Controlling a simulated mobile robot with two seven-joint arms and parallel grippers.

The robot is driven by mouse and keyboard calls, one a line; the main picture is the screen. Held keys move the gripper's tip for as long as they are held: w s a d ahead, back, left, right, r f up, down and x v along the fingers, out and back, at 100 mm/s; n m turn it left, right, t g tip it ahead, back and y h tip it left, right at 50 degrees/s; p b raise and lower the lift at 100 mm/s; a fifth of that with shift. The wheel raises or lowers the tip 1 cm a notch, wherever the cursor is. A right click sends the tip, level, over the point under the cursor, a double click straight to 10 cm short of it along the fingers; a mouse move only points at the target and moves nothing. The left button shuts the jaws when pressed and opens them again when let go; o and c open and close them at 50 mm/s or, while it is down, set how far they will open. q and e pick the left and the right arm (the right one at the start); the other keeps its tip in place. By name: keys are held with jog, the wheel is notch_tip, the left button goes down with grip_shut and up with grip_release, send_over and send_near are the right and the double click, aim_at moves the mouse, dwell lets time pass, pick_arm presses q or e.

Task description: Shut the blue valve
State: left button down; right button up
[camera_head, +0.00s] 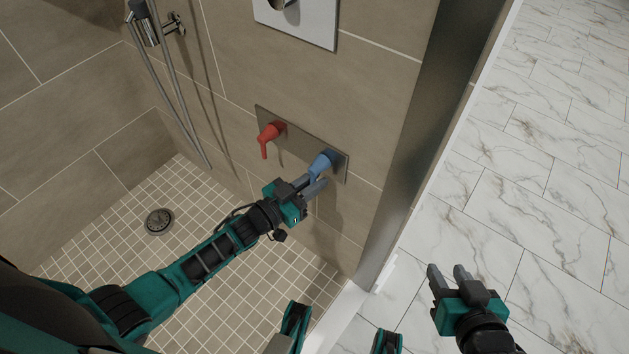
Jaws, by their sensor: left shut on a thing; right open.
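The blue valve (322,162) sits at the right end of a metal plate (298,146) on the tiled shower wall. My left gripper (312,184) reaches up to it from the lower left and is shut on its blue handle. The fingers hide much of the handle, so its exact angle is hard to tell. A red valve (268,137) sits on the same plate to the left, its handle pointing down. My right gripper (449,275) is open and empty at the lower right, over the marble floor and away from the valves.
A shower hose (176,92) hangs at the upper left, and a second metal plate (303,22) is higher on the wall. A drain (159,221) lies in the tiled shower floor. The wall's end (425,130) stands right of the valves. The marble floor (540,190) is clear.

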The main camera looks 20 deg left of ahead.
pick_arm(q)
jog(key=c, duration=1.2)
grip_release()
jog(key=shift+a, duration=0.1)
jog(key=p+v, duration=0.2)
jog(key=v, duration=1.1)
jog(key=shift+p, duration=0.4)
jog(key=shift+f, duration=0.1)
